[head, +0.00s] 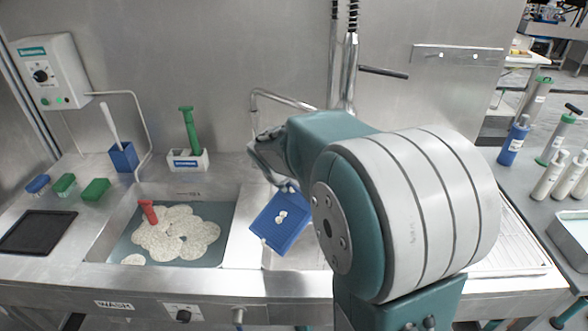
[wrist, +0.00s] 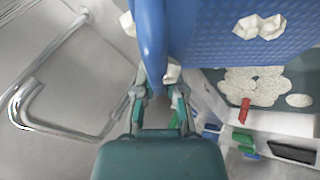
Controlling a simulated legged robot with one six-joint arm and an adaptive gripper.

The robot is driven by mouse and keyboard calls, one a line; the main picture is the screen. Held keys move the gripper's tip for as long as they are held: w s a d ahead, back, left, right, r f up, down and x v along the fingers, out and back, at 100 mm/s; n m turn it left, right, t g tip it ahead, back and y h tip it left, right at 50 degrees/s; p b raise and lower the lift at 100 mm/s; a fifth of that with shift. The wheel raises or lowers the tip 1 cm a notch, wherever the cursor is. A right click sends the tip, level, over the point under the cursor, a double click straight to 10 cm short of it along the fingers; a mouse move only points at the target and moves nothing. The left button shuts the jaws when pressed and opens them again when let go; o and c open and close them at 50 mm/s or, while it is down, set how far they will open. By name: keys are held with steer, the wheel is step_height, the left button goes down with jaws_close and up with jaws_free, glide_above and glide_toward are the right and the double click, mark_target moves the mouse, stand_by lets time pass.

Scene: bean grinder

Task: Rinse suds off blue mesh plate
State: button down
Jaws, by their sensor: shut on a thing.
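The blue mesh plate (head: 272,232) is tilted in the air over the basin to the right of the wash sink. White suds clumps (head: 281,216) sit near its middle. In the wrist view the plate (wrist: 215,45) fills the upper middle, with suds (wrist: 259,27) on its face and more white bits near its edge. My gripper (head: 279,176) is shut on the plate's edge; its fingers also show in the wrist view (wrist: 160,88). A bent metal faucet (head: 285,100) stands behind the plate, and a metal pipe (wrist: 38,75) shows at left in the wrist view.
The wash sink (head: 222,249) holds foam (head: 180,238) and a red-handled tool (head: 148,211). Green and blue brushes (head: 95,190) and a black mat (head: 38,232) lie at left. A green tool (head: 189,130) stands in a white holder. Bottles (head: 515,140) stand at right.

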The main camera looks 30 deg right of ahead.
steer(key=shift+a+r, duration=0.2)
steer(key=shift+a, duration=0.45)
steer(key=shift+d+f, duration=0.2)
steer(key=shift+d, duration=0.1)
steer(key=d+f, duration=0.2)
steer(key=d, duration=1.2)
steer(key=shift+w+f, duration=0.3)
steer(key=shift+a, duration=0.15)
steer(key=shift+s, duration=0.15)
steer(key=shift+s, duration=0.45)
